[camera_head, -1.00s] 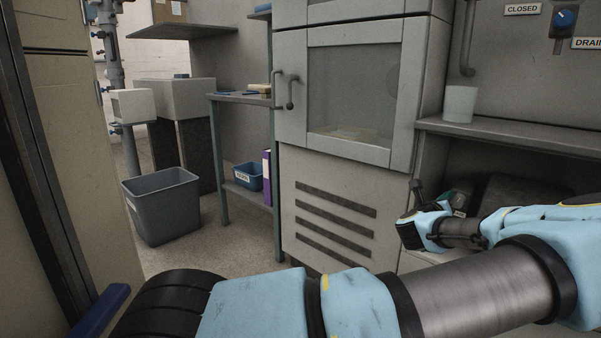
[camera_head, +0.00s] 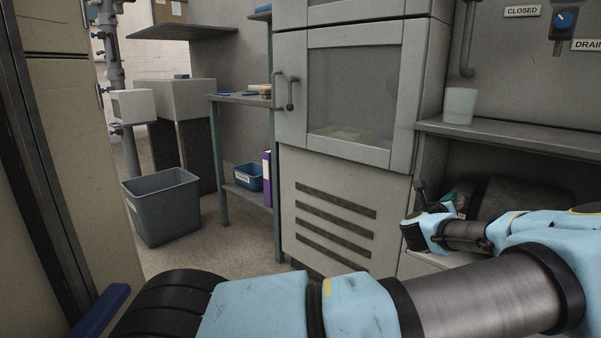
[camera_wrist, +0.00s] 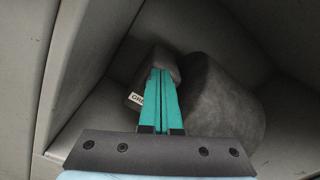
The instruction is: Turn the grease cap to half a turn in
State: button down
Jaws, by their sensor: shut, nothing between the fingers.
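My gripper (camera_wrist: 161,76) is shut, its two teal fingers side by side with nothing between them. In the wrist view the fingertips overlap a dark grey block (camera_wrist: 152,62) in a recess; contact cannot be told. A white label (camera_wrist: 136,99) starting "GR" is partly hidden behind the left finger. A large dark rounded body (camera_wrist: 215,110) is just right of the fingers. I cannot clearly make out the grease cap or its turn; the fingers hide part of that area. In the head view the dark body (camera_head: 522,196) lies under the shelf, and my wrist is at the recess opening.
A grey shelf (camera_head: 520,136) runs above the recess, with a pale cup (camera_head: 459,105) on it. A glazed cabinet door (camera_head: 350,92) stands left of the recess. Recess walls (camera_wrist: 75,70) are close to the left of my gripper. A grey bin (camera_head: 162,207) stands on the floor.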

jog(key=shift+s+d+r, duration=0.1)
jog(key=shift+s+d, duration=0.5)
dwell(0.3)
jog(key=r+p+v, duration=0.1)
jog(key=p+v, duration=0.1)
jog(key=v, duration=0.4)
dwell(0.6)
